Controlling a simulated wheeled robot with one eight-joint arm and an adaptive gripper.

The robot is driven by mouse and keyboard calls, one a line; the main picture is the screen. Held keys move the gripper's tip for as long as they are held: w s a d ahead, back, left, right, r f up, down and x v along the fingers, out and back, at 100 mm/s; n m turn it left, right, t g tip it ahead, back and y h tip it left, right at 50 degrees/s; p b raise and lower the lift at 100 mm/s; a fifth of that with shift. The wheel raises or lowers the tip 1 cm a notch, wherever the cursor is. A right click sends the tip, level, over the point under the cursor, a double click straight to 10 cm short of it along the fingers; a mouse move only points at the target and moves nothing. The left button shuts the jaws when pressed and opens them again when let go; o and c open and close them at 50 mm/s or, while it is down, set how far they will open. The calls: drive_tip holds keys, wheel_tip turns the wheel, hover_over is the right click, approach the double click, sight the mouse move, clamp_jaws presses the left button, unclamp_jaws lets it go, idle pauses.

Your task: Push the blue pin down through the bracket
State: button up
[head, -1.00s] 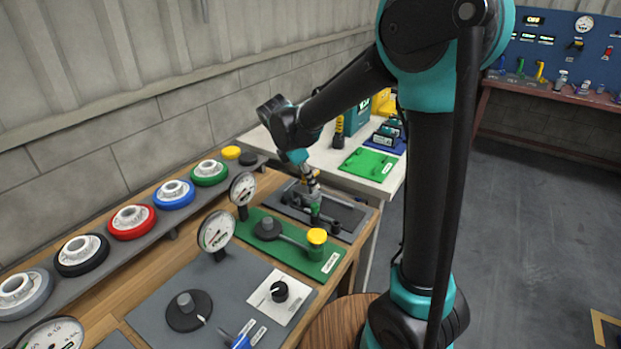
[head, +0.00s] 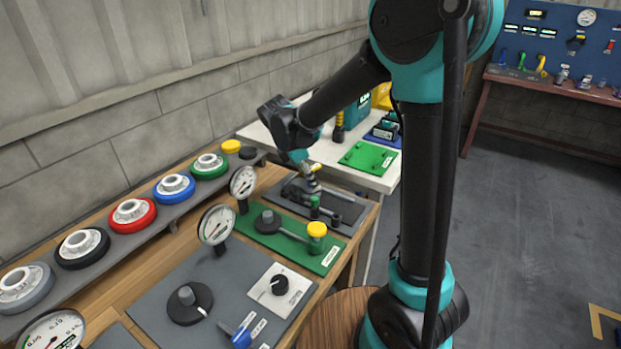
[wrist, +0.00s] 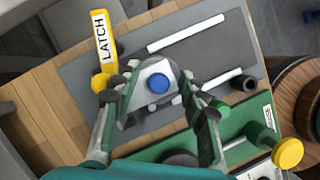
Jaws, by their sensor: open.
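A blue round pin head (wrist: 159,83) shows in the wrist view, set in a pale grey, roughly triangular bracket (wrist: 137,106). My gripper (wrist: 158,90) is open, with one finger to each side of the bracket and the blue head between them in the picture. I cannot tell whether the fingers touch the bracket or how deep the pin sits. In the head view my gripper (head: 314,187) is over the dark grey plate (head: 347,211) at the far end of the wooden bench. The blue pin cannot be made out there.
A green board (head: 285,240) with a yellow-capped post (head: 316,232) lies nearer the camera. Dial gauges (head: 216,225) and coloured wheels (head: 174,187) line the bench. Open floor (head: 530,230) lies to the right.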

drive_tip(key=v, duration=1.2)
